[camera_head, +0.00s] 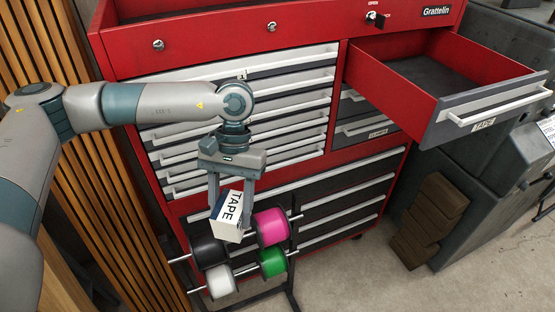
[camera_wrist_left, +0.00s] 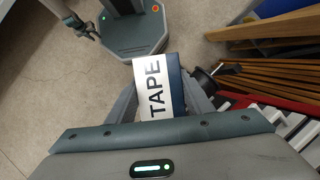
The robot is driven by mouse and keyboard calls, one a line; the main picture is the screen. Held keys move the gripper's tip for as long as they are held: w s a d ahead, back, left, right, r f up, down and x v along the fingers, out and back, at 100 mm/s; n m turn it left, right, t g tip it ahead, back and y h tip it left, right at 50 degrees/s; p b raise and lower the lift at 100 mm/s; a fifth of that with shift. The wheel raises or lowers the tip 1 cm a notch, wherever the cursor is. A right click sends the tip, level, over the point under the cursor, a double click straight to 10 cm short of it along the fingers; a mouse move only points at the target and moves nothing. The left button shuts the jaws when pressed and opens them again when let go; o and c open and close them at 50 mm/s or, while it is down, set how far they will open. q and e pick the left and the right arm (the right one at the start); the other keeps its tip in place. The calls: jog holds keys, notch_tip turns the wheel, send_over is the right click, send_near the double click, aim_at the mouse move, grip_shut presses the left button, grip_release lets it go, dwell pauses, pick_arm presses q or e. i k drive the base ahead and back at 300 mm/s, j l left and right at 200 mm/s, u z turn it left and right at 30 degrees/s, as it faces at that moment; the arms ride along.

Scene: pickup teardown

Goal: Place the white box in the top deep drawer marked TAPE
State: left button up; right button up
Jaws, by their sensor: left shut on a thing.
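A white box (camera_head: 230,212) with TAPE on it in black letters is held between the fingers of my left gripper (camera_head: 230,195). The gripper points down in front of the red tool cabinet, just above a rack of spools. The box also shows in the left wrist view (camera_wrist_left: 154,88), where a dark blue side is seen. The top deep drawer (camera_head: 490,104), labelled TAPE on its grey front, is pulled open at the upper right. The visible part of its dark floor is empty. The box is well left of and lower than this drawer.
The rack holds black (camera_head: 208,251), pink (camera_head: 271,227), white (camera_head: 221,281) and green (camera_head: 272,262) spools close beside the box. The cabinet's other drawers (camera_head: 250,105) are shut. Brown blocks (camera_head: 430,220) are stacked at the right. Wooden slats (camera_head: 100,200) stand at the left.

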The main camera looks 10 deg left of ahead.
aim_at(431, 92)
jog(key=k+l+z, duration=0.2)
jog(key=l, duration=0.6)
jog(key=l+z, duration=0.2)
jog(key=l, duration=0.6)
